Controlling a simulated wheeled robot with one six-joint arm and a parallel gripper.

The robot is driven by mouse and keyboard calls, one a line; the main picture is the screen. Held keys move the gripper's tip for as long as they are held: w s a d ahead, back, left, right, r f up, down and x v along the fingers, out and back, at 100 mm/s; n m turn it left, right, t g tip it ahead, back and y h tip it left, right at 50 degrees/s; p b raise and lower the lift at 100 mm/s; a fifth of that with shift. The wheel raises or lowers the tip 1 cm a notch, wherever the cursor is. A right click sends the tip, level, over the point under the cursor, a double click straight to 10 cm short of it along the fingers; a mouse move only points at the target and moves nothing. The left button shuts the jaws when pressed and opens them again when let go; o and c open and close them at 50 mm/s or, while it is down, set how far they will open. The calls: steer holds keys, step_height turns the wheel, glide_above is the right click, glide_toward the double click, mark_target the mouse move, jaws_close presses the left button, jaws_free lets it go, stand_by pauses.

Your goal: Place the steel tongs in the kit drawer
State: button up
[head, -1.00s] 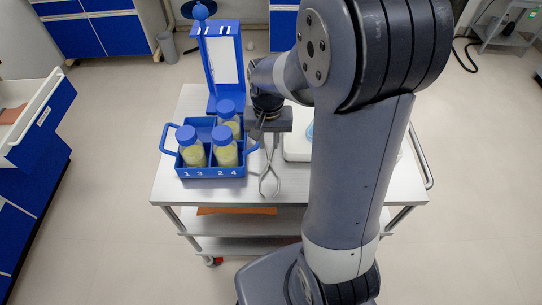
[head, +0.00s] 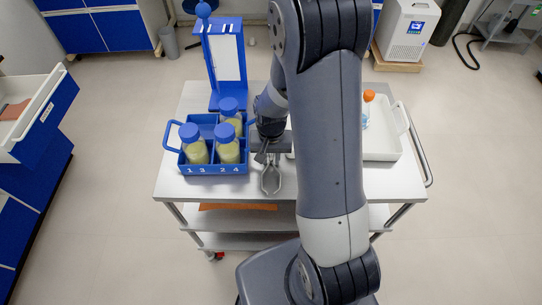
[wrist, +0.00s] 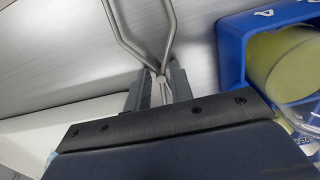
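The steel tongs (head: 271,181) lie on the top of the steel cart, right of the blue bottle carrier. They also show in the wrist view (wrist: 142,42), with their loop toward the top. My gripper (wrist: 160,82) is down at their narrow neck, one finger on each side. The fingers sit very close to the metal; whether they press on it I cannot tell. In the head view my gripper (head: 269,150) hides the tongs' far end. An open drawer (head: 42,123) with a blue front and white inside, likely the kit drawer, is at the left; a brownish item lies in it.
The blue carrier (head: 213,170) holds several blue-capped bottles close to my gripper's left. A blue stand (head: 226,58) rises behind it. A white tray (head: 384,146) with an orange-topped item is at the cart's right. Open floor separates cart and drawer.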

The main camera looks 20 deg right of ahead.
steer(key=shift+c, duration=0.3)
jaws_close()
steer(key=shift+r, duration=0.1)
